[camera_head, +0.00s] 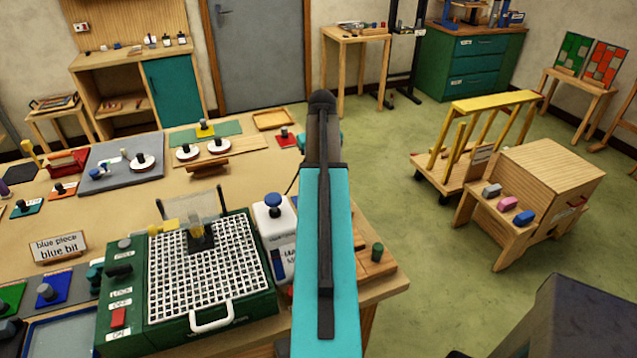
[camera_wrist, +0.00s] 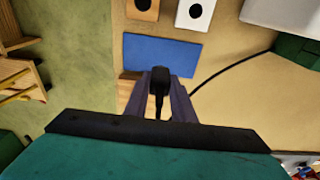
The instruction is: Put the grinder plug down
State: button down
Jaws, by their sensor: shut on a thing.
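My gripper (camera_wrist: 161,84) is shut on the black grinder plug (camera_wrist: 160,78), which shows between its fingers in the wrist view. A dark cord (camera_wrist: 225,67) runs off to the upper right there. The plug is near the lower edge of a flat blue piece (camera_wrist: 163,54); I cannot tell its height above the surface. In the head view my arm hides the gripper and the plug. The green grinder (camera_head: 262,308) with a white grid top stands on the bench at the lower middle, left of my arm.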

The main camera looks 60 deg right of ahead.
jog(key=shift+f, duration=0.85)
jog(key=shift+f, duration=0.1)
jog(key=shift+f+p, duration=0.8)
jog(key=shift+f, duration=0.95)
jog(key=shift+f, duration=0.15)
jog(key=c, duration=1.5)
grip_release()
jog(key=shift+s+a+r+b, duration=0.15)
jog(key=shift+r+b, duration=0.4)
jog(key=shift+r, duration=1.35)
jog(key=shift+s+a+r+b, duration=0.15)
jog(key=shift+r+b, duration=0.35)
jog(key=shift+r, duration=1.45)
jog(key=shift+s+a+r+b, duration=0.15)
jog(key=shift+r+b, duration=0.4)
jog(key=shift+r, duration=1.35)
jog(key=shift+s+r, duration=0.1)
jog(key=shift+r, duration=0.25)
